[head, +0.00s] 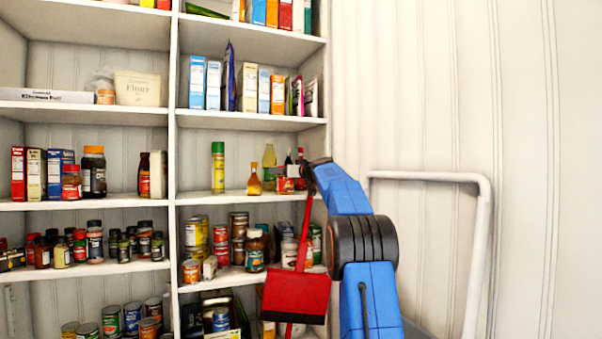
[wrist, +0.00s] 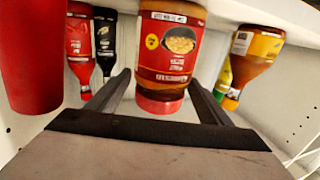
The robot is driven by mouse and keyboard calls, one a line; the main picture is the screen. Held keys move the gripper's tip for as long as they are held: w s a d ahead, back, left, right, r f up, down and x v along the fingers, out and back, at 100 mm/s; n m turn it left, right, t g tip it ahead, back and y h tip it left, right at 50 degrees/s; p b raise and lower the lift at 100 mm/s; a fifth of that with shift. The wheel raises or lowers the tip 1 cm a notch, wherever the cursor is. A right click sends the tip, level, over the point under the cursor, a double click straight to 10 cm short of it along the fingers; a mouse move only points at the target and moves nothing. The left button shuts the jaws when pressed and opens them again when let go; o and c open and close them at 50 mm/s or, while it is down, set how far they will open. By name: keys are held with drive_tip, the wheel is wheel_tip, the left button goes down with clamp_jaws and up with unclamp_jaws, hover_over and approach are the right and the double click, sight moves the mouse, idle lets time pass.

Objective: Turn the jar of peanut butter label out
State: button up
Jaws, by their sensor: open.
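The jar (wrist: 172,45) with a red lid stands close in front of my gripper in the wrist view, where things show upside down. A red label with a picture of food in a dark bowl faces the camera; its small text is not legible. In the head view the red-labelled jar (head: 285,185) shows low on the shelf, partly hidden by my gripper (head: 308,178). My gripper is open in the wrist view (wrist: 159,78), with one finger on each side of the lid end. I cannot tell whether either finger touches the jar.
A red bottle (wrist: 78,45) and a dark bottle (wrist: 105,45) stand on one side, an orange bottle (wrist: 255,55) on the other. A large red object (wrist: 30,60) is close at the left. In the head view a red dustpan (head: 296,297) hangs below my arm.

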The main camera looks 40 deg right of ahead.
drive_tip(key=s, duration=1.4)
drive_tip(key=shift+s+d, duration=0.2)
drive_tip(key=shift+s, duration=0.05)
drive_tip(key=s+a+f+g+y, duration=0.1)
drive_tip(key=s+a+f, duration=0.15)
drive_tip(key=a, duration=0.45)
drive_tip(key=s+a+f+g+y, duration=0.1)
drive_tip(key=s+a+f+g, duration=0.15)
drive_tip(key=a, duration=0.35)
drive_tip(key=s+a+f+g, duration=0.1)
drive_tip(key=s+a+f, duration=0.1)
drive_tip(key=a+f, duration=0.35)
drive_tip(key=s+a+f+g+y, duration=0.1)
drive_tip(key=s+a+f, duration=0.4)
drive_tip(key=s+a, duration=0.15)
drive_tip(key=s+a+f+g, duration=0.2)
drive_tip(key=s+a+f, duration=0.25)
drive_tip(key=a, duration=0.35)
drive_tip(key=s+a+f+g+h, duration=0.15)
drive_tip(key=s+a+f, duration=0.25)
drive_tip(key=s+f, duration=0.4)
drive_tip(key=s+a+f+g, duration=0.2)
drive_tip(key=s+a+f, duration=0.3)
drive_tip(key=s, duration=0.6)
drive_tip(key=s+d+f+g+h, duration=0.2)
drive_tip(key=s+f, duration=1.2)
drive_tip(key=shift+s+d+f, duration=0.15)
drive_tip(key=shift+d+f, duration=0.05)
drive_tip(key=shift+f, duration=0.15)
